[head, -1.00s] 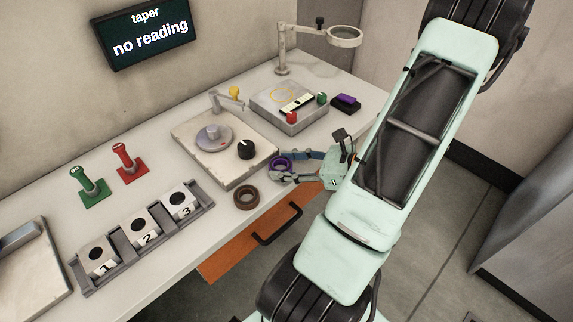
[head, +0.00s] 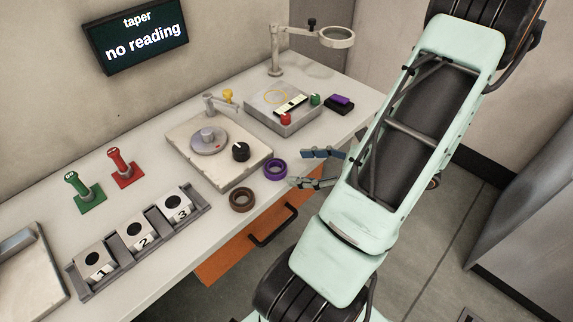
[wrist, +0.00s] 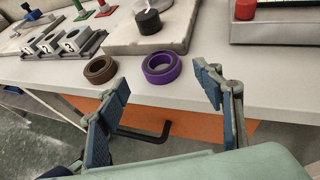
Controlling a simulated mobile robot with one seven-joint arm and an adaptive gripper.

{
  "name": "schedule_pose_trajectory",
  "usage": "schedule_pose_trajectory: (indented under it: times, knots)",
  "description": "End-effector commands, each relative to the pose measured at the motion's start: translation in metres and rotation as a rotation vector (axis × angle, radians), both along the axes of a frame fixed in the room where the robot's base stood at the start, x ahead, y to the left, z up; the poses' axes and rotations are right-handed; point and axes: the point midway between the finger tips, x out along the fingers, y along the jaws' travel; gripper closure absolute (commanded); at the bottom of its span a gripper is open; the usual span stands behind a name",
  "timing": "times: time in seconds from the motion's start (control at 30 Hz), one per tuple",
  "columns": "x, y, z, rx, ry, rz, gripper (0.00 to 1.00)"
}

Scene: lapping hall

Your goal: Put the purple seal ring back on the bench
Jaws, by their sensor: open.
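The purple seal ring (head: 275,170) lies flat on the bench (head: 158,240), near its front edge. In the wrist view the purple ring (wrist: 163,68) sits ahead of my gripper, between the lines of the two fingers. My gripper (head: 312,168) is open and empty, held just off the front of the bench to the right of the ring and apart from it. Both fingers of my gripper (wrist: 165,92) show spread wide in the wrist view.
A brown ring (head: 241,200) lies just left of the purple one. Behind them stands a lapping plate unit with a black knob (head: 241,152). A numbered block rack (head: 138,240) is at left. An orange drawer (head: 240,250) with a black handle is below the bench edge.

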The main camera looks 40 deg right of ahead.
Motion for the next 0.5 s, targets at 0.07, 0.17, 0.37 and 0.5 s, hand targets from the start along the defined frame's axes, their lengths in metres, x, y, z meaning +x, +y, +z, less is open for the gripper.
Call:
schedule_pose_trajectory:
  times: [0.07, 0.17, 0.37, 0.5]
  knots:
    - [-0.015, -0.008, 0.007, -0.001, 0.002, -0.003, 0.39]
    - [-0.029, -0.015, 0.013, 0.0, 0.001, -0.002, 0.39]
    - [-0.043, -0.022, 0.02, 0.001, -0.001, -0.001, 0.39]
    - [-0.045, -0.023, 0.021, 0.002, 0.0, 0.001, 0.39]
